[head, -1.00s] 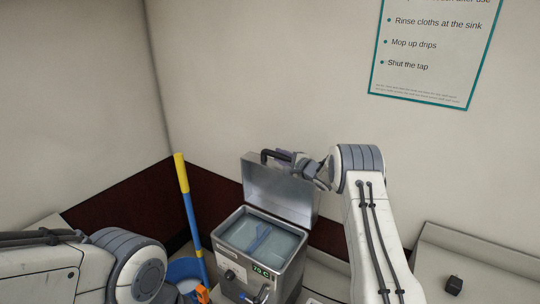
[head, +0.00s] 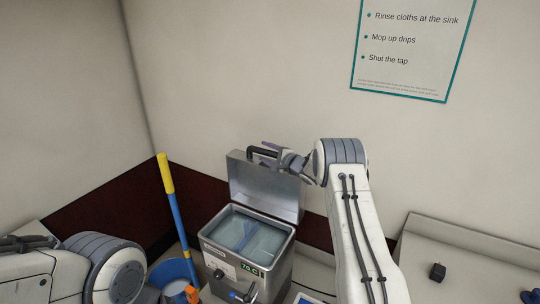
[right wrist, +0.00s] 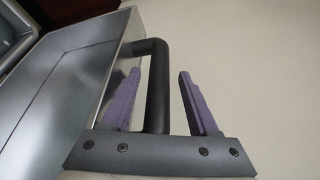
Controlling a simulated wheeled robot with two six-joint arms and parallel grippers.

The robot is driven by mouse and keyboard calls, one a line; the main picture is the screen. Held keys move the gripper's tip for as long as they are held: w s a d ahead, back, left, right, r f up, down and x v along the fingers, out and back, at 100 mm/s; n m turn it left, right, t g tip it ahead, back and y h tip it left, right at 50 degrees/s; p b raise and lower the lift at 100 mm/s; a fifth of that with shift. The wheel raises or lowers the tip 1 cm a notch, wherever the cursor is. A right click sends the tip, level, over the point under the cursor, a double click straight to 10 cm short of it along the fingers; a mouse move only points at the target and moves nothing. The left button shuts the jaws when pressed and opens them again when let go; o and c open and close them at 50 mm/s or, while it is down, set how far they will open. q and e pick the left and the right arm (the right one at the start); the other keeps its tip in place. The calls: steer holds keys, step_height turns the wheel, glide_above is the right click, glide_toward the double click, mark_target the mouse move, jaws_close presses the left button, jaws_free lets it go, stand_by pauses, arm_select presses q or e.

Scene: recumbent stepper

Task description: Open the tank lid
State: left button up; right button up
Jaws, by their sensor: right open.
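The steel tank (head: 243,262) stands open at the lower middle of the head view, with water and a blue item inside. Its lid (head: 265,188) stands raised at the back edge, about upright. The lid's black handle (head: 262,152) is at its top; in the right wrist view the handle (right wrist: 157,85) lies between the fingers. My right gripper (right wrist: 158,95) is open around the handle, with a clear gap on the right finger's side. It also shows beside the lid in the head view (head: 287,162). My left gripper is out of the picture; only that arm shows.
A blue bucket (head: 170,273) and a blue-yellow pole (head: 172,205) stand left of the tank. A counter (head: 455,250) with a small black object (head: 437,271) is at the right. Walls close in behind the tank.

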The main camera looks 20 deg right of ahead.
steer(key=b+v, duration=0.3)
steer(key=v, duration=0.7)
steer(key=shift+s, duration=0.1)
steer(key=s+a+r+n+g+h+b, duration=0.1)
steer(key=a+n, duration=0.2)
steer(key=a, duration=0.3)
steer(key=s+a+n+g+h+b, duration=0.1)
steer(key=a+n+h, duration=0.1)
steer(key=a, duration=0.5)
steer(key=s+a+f+n+g, duration=0.1)
steer(key=s+a+n+g, duration=0.35)
steer(key=s+a, duration=0.45)
steer(key=s+a+f+n+g, duration=0.2)
steer(key=s+n, duration=0.3)
steer(key=s, duration=0.7)
steer(key=s+a+f+n+g+h+b, duration=0.1)
steer(key=s+n+g, duration=0.3)
steer(key=s, duration=0.8)
steer(key=s+a+f+n+g+b, duration=0.1)
steer(key=s+a+f+n+g, duration=0.2)
steer(key=s, duration=1)
steer(key=n, duration=0.3)
steer(key=shift+a, duration=0.4)
